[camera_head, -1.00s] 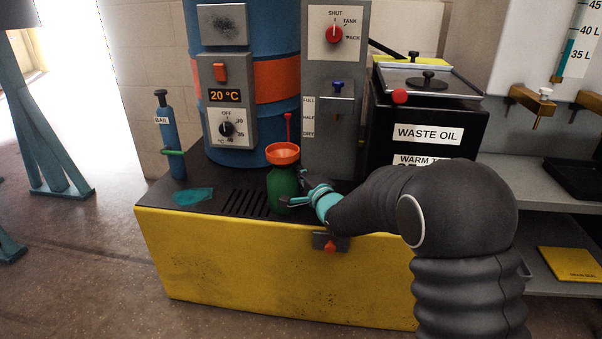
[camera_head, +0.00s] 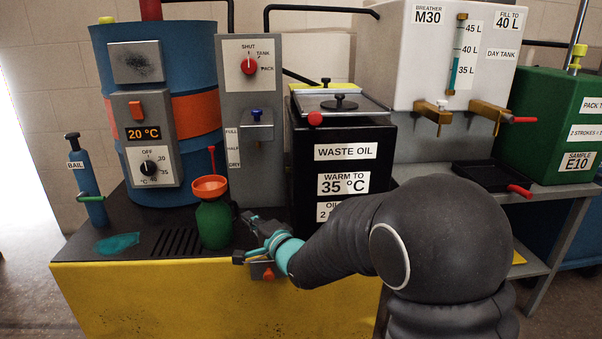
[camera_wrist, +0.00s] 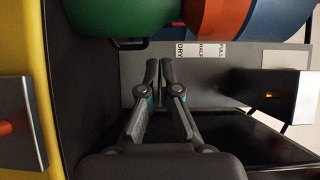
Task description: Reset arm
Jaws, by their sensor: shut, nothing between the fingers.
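My gripper (camera_wrist: 160,68) is shut and empty, its two dark fingers close together in the wrist view. In the head view my gripper (camera_head: 256,230) is just right of a green bottle (camera_head: 214,226) with an orange funnel (camera_head: 210,186) on top. The bottle stands upright on the dark top of a yellow-fronted bench (camera_head: 160,300). Its green side also shows at the top of the wrist view (camera_wrist: 120,15), apart from the fingertips. My dark arm reaches in from the lower right and hides part of the bench front.
A grey valve column (camera_head: 250,95) stands behind my gripper. The black waste oil box (camera_head: 345,215) is close on the right. A blue drum (camera_head: 175,60) and a blue bail cylinder (camera_head: 84,182) are left. A small red-knobbed box (camera_head: 263,271) is on the bench front.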

